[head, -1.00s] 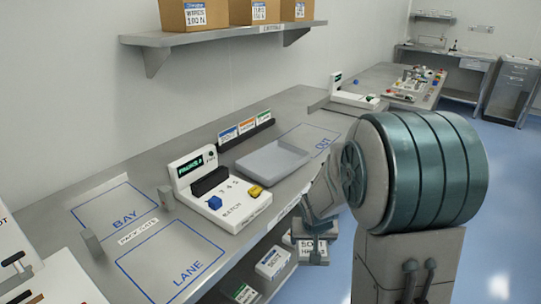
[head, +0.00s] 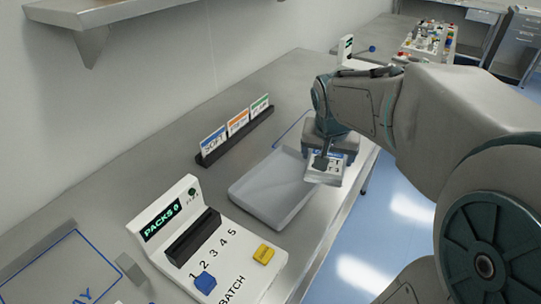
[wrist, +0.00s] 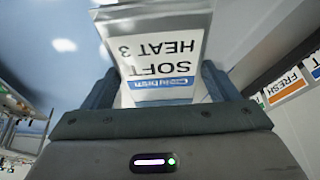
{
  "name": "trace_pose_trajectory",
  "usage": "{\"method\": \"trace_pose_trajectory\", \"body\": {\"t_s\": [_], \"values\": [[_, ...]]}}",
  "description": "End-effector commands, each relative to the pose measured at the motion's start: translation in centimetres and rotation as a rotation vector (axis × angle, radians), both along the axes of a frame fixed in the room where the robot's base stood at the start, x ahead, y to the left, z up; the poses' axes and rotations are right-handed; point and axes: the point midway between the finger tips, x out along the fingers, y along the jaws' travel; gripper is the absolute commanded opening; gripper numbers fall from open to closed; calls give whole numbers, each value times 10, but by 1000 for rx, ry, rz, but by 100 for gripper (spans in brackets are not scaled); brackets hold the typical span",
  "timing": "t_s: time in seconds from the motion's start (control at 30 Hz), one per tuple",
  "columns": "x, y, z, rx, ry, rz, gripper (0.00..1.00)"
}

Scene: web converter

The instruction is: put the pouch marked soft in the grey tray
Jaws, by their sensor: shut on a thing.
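The pouch marked soft (wrist: 162,45) is white with a blue band and reads "SOFT HEAT 3" in the wrist view. My gripper (wrist: 155,90) is shut on it, with a finger at each side of the pouch. In the head view my gripper (head: 328,150) holds the pouch (head: 325,172) at the far right side of the grey tray (head: 262,203). The pouch appears above or beside the tray's right rim; the exact height is hard to tell. The tray looks empty. My arm hides part of the bench behind the pouch.
The bench's right edge drops to a blue floor (head: 400,200).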

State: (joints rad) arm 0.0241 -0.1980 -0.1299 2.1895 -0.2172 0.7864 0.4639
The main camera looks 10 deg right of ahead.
Motion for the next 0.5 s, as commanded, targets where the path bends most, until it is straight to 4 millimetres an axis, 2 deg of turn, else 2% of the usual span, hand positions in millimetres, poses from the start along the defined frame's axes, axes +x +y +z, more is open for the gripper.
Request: {"method": "trace_pose_trajectory", "body": {"t_s": [0.3,0.5], "values": [[35,64,-44,0,5,11,55],[49,89,-61,0,2,5,55]]}}
